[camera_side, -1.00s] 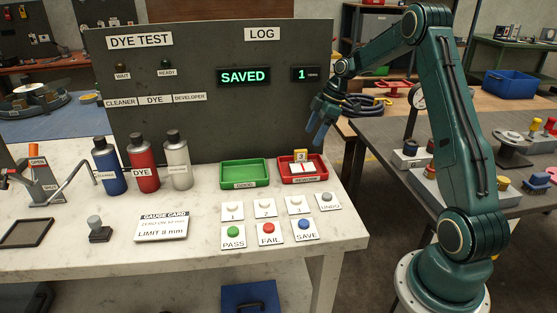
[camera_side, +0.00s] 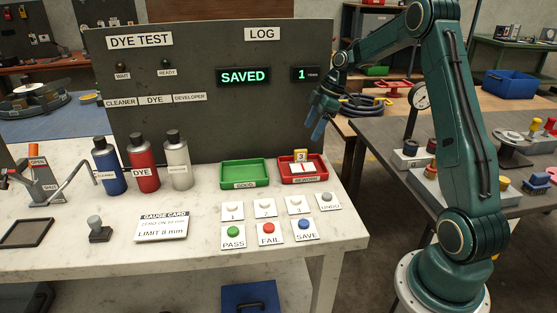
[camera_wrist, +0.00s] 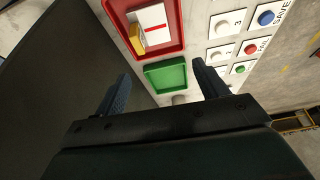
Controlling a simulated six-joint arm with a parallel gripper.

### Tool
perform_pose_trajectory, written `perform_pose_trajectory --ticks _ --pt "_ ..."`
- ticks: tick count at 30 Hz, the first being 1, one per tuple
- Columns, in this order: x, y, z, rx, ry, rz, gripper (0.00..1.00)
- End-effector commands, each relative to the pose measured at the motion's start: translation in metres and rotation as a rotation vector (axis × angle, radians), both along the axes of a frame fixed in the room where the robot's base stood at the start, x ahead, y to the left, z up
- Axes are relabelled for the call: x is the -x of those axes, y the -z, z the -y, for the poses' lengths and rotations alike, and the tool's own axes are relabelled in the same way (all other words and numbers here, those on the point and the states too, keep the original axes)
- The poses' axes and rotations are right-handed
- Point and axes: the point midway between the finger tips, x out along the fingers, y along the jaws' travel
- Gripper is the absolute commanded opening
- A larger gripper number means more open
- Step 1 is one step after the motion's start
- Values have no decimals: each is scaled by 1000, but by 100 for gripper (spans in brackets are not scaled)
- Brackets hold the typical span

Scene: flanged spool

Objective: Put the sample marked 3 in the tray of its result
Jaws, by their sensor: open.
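The sample marked 3 lies in the red tray (camera_side: 318,179), labelled REWORK. The sample (camera_side: 302,168) is a white plate with a red line and a yellow tag (camera_side: 301,156) reading 3. In the wrist view the sample (camera_wrist: 153,24) rests inside the red tray (camera_wrist: 180,44), with its yellow tag (camera_wrist: 136,38) at one end. The green tray (camera_side: 245,174), its label reading GOOD, is empty beside it, and it also shows in the wrist view (camera_wrist: 166,76). My gripper (camera_side: 317,132) is open and empty, above and behind the red tray, apart from it.
Buttons 1, 2, 3, UNDO, PASS (camera_side: 233,232), FAIL and SAVE (camera_side: 305,225) sit in front of the trays. The display (camera_side: 244,76) reads SAVED, and the counter (camera_side: 306,74) reads 1. The dark board (camera_side: 200,120) stands behind. Bottles (camera_side: 143,165) stand left.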

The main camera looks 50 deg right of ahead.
Motion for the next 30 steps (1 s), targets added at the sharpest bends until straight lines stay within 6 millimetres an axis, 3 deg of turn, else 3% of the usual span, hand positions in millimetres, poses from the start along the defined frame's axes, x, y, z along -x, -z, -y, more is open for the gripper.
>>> perform_pose_trajectory --ticks 7,14,21,30 --pt "9 -47 -53 31 81 -14 72" --pt "34 -87 -108 56 189 -19 72" --pt "72 -118 -159 69 304 -9 72" --pt "132 -139 -210 64 449 21 72"
